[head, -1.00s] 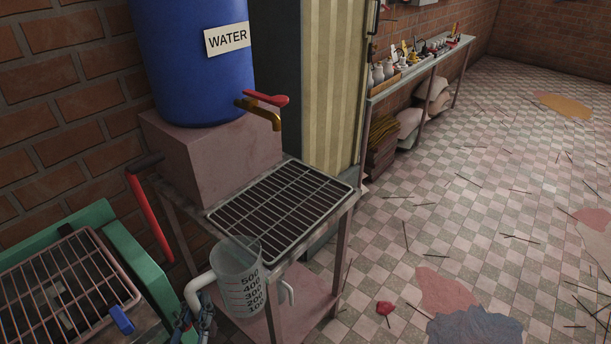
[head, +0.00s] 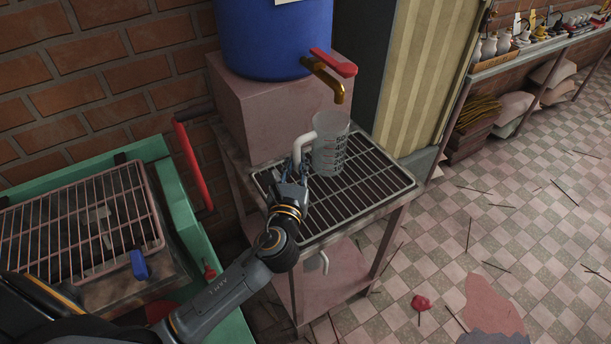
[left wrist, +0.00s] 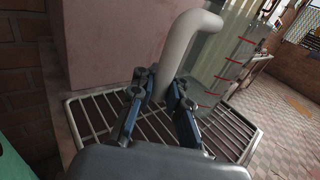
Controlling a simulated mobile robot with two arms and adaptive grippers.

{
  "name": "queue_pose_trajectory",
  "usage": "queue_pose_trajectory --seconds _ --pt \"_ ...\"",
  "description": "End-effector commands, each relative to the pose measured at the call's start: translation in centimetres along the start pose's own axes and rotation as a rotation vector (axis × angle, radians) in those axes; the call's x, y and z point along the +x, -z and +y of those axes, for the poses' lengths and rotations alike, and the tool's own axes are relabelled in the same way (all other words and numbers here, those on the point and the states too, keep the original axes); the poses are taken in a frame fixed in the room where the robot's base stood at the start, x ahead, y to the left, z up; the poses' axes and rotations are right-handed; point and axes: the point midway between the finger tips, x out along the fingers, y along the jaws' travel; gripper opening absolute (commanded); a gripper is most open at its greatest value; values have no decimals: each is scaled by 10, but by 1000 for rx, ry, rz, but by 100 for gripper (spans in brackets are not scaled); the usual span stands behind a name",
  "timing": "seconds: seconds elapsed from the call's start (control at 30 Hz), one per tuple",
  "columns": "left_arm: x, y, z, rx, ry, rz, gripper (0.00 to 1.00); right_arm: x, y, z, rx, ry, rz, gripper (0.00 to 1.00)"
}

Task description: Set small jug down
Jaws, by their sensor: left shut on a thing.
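The small jug (head: 330,146) is a clear measuring jug with a white handle. In the head view it is upright at the metal grate (head: 372,190), below and a little left of the brass tap (head: 325,75). I cannot tell if its base touches the grate. My left gripper (head: 296,172) is shut on the jug's handle, to the left of the jug body. In the left wrist view the fingers (left wrist: 157,95) close around the lower handle, and the clear jug wall (left wrist: 215,55) shows behind it. My right gripper is not in view.
A blue water barrel (head: 275,35) stands on a pinkish block (head: 270,115) behind the grate. A green bench with a wire rack (head: 80,220) and a red lever (head: 193,165) is on the left. The grate's right part is clear. A striped panel (head: 425,75) stands behind right.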

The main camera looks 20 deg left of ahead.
Motion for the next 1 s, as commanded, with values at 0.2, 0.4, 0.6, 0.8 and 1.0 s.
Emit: queue_pose_trajectory --seconds 0.2,0.4,0.6,0.8,1.0 --pt "17 23 -9 -1 0 -3 0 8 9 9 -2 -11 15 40" --pt "22 46 -13 2 1 0 0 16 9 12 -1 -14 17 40" --pt "22 61 -13 1 2 -2 0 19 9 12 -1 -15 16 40" --pt "22 60 -13 0 2 -2 0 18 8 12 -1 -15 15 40" --pt "22 64 -12 0 1 -1 24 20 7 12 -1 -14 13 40"
